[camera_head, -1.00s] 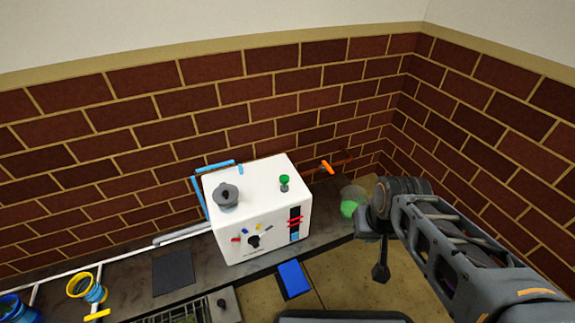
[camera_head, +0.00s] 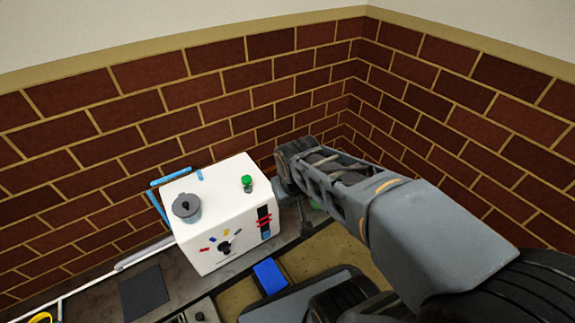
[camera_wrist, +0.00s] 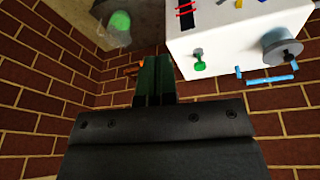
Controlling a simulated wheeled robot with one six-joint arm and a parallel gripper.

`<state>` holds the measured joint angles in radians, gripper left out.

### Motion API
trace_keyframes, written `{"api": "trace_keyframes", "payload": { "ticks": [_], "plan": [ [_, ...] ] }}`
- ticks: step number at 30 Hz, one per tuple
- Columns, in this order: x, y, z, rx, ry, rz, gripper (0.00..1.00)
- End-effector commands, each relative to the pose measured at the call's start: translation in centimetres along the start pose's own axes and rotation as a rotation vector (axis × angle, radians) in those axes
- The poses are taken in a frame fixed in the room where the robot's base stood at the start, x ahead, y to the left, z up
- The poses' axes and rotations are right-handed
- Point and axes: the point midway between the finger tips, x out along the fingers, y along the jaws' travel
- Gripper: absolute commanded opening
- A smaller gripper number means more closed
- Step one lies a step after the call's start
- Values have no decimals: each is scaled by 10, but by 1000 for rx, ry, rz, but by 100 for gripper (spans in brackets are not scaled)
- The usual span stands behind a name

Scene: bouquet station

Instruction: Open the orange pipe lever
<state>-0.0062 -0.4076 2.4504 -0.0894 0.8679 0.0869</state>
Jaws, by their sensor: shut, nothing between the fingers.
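The orange lever (camera_wrist: 131,71) shows as a small orange patch in the wrist view, just left of my gripper's fingers and partly hidden by them. In the head view my arm covers the lever and its pipe. My gripper (camera_wrist: 156,62) is shut and empty, its dark fingers together between the lever and the white machine. I cannot tell whether the fingers touch the lever. In the head view the fingers are not clearly visible behind my arm.
The white machine (camera_head: 213,237) with a green knob (camera_head: 247,182) and a grey-lidded pot (camera_head: 187,206) stands close left of my arm. Brick walls meet in a corner behind. A green ball (camera_wrist: 120,21) lies in a clear container. A blue pad (camera_head: 270,275) lies in front.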

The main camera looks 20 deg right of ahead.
Motion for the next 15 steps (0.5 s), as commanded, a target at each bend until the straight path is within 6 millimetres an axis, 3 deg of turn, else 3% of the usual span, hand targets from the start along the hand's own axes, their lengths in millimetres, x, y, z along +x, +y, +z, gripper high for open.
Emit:
{"api": "trace_keyframes", "payload": {
  "ticks": [4, 8, 12, 15],
  "plan": [
    [10, 22, -52, 21, 4, 141, 0],
    [35, 41, -112, 24, 47, 275, 0],
    [77, 50, -169, -2, 114, 365, 0],
    [112, 50, -200, -32, 160, 393, 0]
  ]
}}
